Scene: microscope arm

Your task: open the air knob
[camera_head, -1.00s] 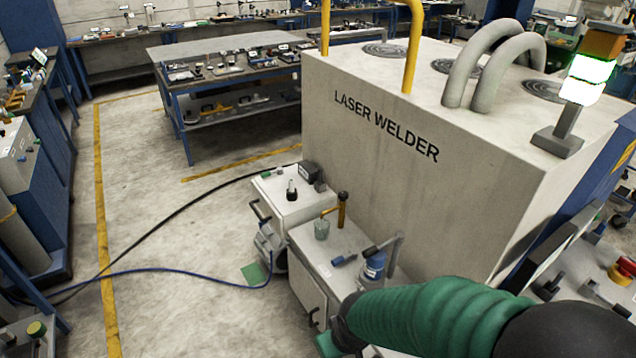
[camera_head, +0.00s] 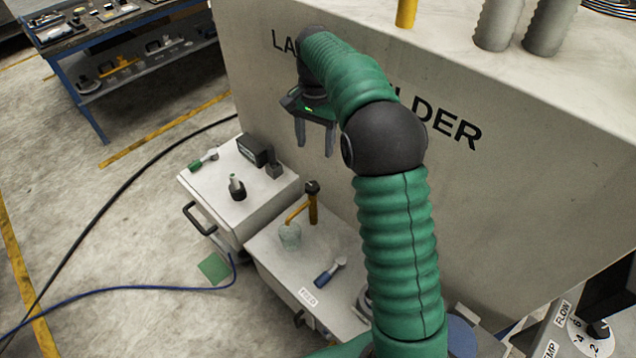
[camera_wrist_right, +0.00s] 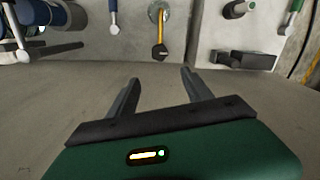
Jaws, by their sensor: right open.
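My right gripper (camera_head: 315,145) is open and empty, its fingers hanging down in front of the welder's side, above the small white cabinets. In the right wrist view my gripper (camera_wrist_right: 160,80) has its two fingers apart with nothing between them. No label reading "air" is legible, so I cannot tell which knob is the air knob. A small black knob with a pale, green-tipped stem (camera_head: 237,188) stands on the left cabinet top; it also shows in the wrist view (camera_wrist_right: 236,9). A dial marked FLOW (camera_head: 592,338) is partly visible at lower right. My left gripper is not in view.
A black box (camera_head: 254,150) sits on the left cabinet. The laser welder (camera_head: 500,210) stands close behind my arm. Hoses cross the floor.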

